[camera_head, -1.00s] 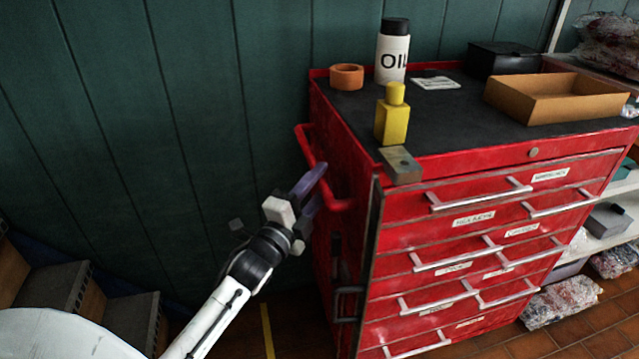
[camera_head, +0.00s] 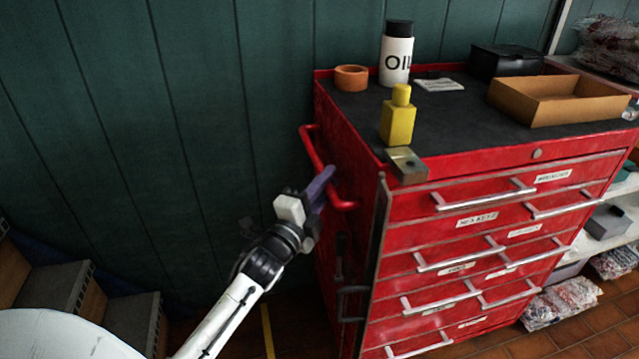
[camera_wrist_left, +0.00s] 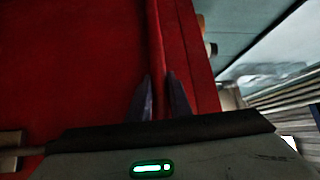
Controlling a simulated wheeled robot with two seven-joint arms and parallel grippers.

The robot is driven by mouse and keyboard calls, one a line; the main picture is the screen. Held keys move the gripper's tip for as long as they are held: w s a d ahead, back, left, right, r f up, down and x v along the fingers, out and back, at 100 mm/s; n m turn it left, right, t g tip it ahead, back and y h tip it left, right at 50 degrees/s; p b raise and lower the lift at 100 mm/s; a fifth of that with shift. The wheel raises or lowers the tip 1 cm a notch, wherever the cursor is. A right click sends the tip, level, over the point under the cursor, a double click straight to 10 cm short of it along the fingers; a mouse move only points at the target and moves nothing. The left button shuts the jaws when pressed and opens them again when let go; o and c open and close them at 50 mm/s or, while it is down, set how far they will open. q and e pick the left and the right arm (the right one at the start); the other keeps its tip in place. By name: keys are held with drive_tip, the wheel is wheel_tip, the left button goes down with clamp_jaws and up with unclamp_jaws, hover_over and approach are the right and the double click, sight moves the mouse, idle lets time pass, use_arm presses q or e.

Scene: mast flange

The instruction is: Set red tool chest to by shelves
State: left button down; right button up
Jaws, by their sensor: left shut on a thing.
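The red tool chest (camera_head: 450,207) stands upright on the tiled floor, its drawers facing the front right. A red side handle (camera_head: 314,150) curves out from its left side. My left gripper (camera_head: 322,182) is at that handle, shut on it. In the left wrist view, the fingers of my left gripper (camera_wrist_left: 161,97) lie on either side of the red handle bar (camera_wrist_left: 158,60), with the red chest side (camera_wrist_left: 75,60) behind. My right gripper is not in view. The shelves (camera_head: 612,210) are at the right edge, close to the chest.
On the chest top are an oil bottle (camera_head: 396,55), a yellow bottle (camera_head: 398,118), an orange tape roll (camera_head: 351,77), a metal block (camera_head: 406,165), a cardboard tray (camera_head: 556,101) and a black box (camera_head: 505,60). A green wall (camera_head: 180,100) stands behind.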

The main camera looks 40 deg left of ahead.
use_arm(q)
drive_tip(key=shift+w+d, duration=0.35)
drive_tip(key=shift+d, duration=0.2)
drive_tip(key=c, duration=1.6)
unclamp_jaws()
drive_tip(key=shift+a, duration=0.1)
drive_tip(key=shift+s, duration=0.1)
drive_tip(key=shift+s+f, duration=0.1)
drive_tip(key=shift+s, duration=0.15)
drive_tip(key=s, duration=0.6)
drive_tip(key=s+f, duration=0.1)
drive_tip(key=s, duration=0.2)
drive_tip(key=shift+s+d+f, duration=0.1)
drive_tip(key=shift+s+d, duration=0.2)
drive_tip(key=shift+d, duration=0.1)
